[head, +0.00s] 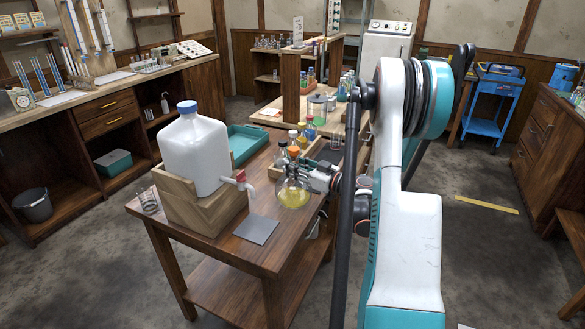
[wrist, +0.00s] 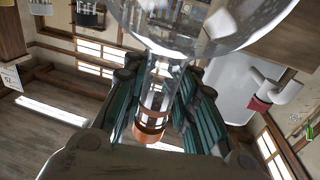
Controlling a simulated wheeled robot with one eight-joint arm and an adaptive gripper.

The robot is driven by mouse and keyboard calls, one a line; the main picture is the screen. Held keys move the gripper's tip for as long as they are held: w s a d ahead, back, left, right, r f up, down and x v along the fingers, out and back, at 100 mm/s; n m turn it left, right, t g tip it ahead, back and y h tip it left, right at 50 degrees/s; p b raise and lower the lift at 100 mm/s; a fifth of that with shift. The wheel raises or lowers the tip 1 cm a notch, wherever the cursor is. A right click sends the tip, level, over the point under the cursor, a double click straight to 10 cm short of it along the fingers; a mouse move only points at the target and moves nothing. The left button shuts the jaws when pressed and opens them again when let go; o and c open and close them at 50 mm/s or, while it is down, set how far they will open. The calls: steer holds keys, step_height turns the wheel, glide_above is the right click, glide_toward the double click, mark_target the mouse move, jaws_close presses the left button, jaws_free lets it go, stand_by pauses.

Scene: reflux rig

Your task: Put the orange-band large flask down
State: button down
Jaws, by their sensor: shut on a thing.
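The orange-band large flask (head: 293,193) is a round clear glass vessel with yellow at its bottom, near the right side of the wooden table in the head view. In the wrist view its bulb (wrist: 200,25) fills the top, and its neck carries a copper-orange band (wrist: 150,131). My gripper (wrist: 158,88) has its teal fingers on both sides of the neck and is shut on it. In the head view my gripper (head: 312,179) reaches in from the right. I cannot tell whether the flask's base touches the tabletop.
A white jug (head: 194,152) with a blue cap and red tap sits in a wooden stand (head: 178,208) left of the flask. A grey mat (head: 257,229) lies at the front. Capped bottles (head: 305,132) stand close behind the flask. A teal tray (head: 243,141) is further back.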

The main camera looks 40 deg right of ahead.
steer(key=c, duration=1.3)
jaws_free()
steer(key=shift+f, duration=0.1)
steer(key=p+v, duration=0.3)
steer(key=v, duration=0.9)
steer(key=shift+p, duration=0.3)
